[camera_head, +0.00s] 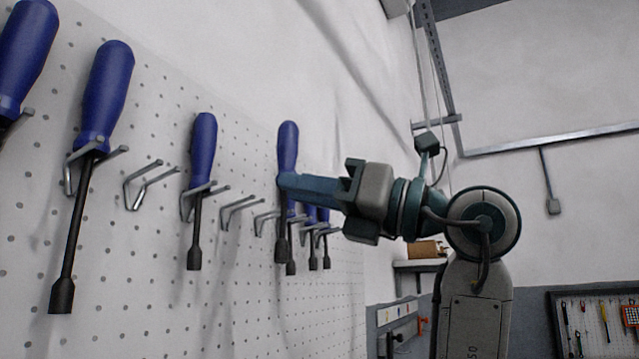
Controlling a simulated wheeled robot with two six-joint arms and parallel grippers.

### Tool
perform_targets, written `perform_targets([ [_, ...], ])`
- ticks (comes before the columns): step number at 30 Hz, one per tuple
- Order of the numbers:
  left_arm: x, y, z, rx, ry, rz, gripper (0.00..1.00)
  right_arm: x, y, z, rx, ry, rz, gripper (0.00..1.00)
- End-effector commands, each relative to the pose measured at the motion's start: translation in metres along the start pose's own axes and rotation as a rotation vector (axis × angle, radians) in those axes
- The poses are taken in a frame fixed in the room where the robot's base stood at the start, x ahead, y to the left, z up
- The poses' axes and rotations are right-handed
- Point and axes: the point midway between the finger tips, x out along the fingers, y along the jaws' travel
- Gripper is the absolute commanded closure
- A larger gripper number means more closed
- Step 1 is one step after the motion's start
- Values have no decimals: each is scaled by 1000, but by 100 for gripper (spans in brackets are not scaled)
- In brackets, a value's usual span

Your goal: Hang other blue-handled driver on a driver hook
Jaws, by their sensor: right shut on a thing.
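My right gripper (286,184) is shut on a blue-handled driver (288,146) in the head view. It holds the driver upright, handle up and dark socket tip down, close to the white pegboard (60,165). An empty driver hook (240,210) is left of the held driver, and another hook (265,222) is right beside its shaft. I cannot tell whether the shaft touches that hook. Another empty hook (148,184) is farther left. My left gripper is out of view.
Blue-handled drivers hang at the left (107,88), at the middle left (203,150) and at the picture's left edge (24,50). More drivers (313,240) hang close behind my gripper. A shelf with a brown box (424,250) and a tool board (597,325) are farther back.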

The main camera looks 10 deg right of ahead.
Motion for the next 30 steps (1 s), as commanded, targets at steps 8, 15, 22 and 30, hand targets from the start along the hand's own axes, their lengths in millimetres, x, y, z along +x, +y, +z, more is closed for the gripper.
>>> perform_targets([
  [8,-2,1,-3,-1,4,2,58,16,-3,-6,1,0,1,100],
  [15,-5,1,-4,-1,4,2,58,29,-6,-11,1,1,1,100],
  [22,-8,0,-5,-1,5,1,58,42,-9,-16,2,1,2,100],
  [30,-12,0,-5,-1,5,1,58,57,-13,-21,3,0,1,100],
])
